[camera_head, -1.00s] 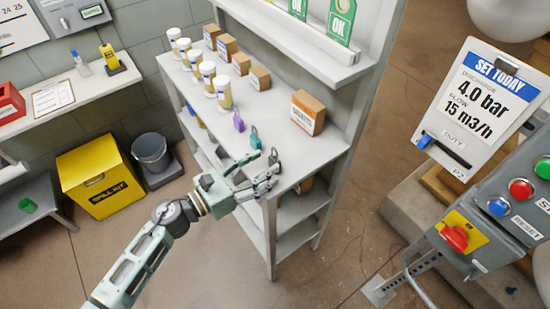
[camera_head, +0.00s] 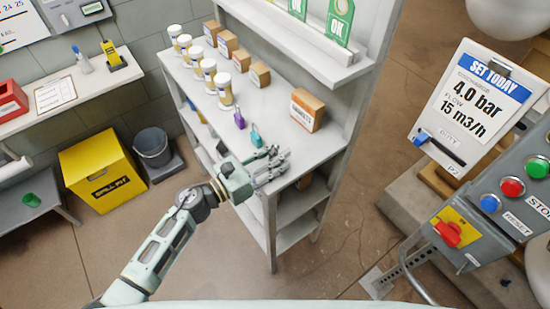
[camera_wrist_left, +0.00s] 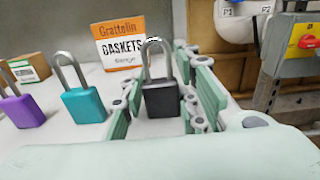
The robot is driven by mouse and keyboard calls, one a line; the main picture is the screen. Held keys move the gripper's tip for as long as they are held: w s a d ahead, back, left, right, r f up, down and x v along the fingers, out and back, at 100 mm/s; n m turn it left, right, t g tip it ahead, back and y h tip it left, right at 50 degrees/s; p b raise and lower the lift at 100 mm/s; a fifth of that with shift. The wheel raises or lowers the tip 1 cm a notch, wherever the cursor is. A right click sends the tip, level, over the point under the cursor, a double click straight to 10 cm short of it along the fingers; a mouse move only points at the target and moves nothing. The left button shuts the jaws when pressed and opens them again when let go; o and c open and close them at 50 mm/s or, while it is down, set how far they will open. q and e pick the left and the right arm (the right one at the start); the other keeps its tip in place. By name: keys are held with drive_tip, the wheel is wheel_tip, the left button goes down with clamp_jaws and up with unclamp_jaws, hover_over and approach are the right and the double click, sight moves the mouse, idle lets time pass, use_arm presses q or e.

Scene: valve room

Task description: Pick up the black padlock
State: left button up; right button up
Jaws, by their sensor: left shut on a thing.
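The black padlock (camera_wrist_left: 161,99) stands upright with its grey shackle up, between the two fingers of my left gripper (camera_wrist_left: 160,85) in the left wrist view. The left gripper (camera_head: 272,166) is shut on it at the front end of the shelf's top board (camera_head: 262,103). In the head view the fingers mostly hide the padlock. I cannot tell whether it still touches the board. My right gripper is not in view.
A teal padlock (camera_wrist_left: 83,104) and a purple padlock (camera_wrist_left: 18,110) stand close to the left. A gaskets box (camera_head: 305,110) stands behind. White jars (camera_head: 223,89) and small cartons line the board further back.

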use_arm(q)
drive_tip(key=shift+c, duration=1.3)
drive_tip(key=shift+r, duration=0.35)
wheel_tip(320, 180, up, 4)
drive_tip(key=shift+s+d+f, duration=0.1)
drive_tip(key=shift+s+d, duration=0.05)
drive_tip(key=s+d+r+p, duration=0.5)
drive_tip(key=s+d+r, duration=0.1)
drive_tip(key=d, duration=0.3)
drive_tip(key=shift+s+r, duration=0.3)
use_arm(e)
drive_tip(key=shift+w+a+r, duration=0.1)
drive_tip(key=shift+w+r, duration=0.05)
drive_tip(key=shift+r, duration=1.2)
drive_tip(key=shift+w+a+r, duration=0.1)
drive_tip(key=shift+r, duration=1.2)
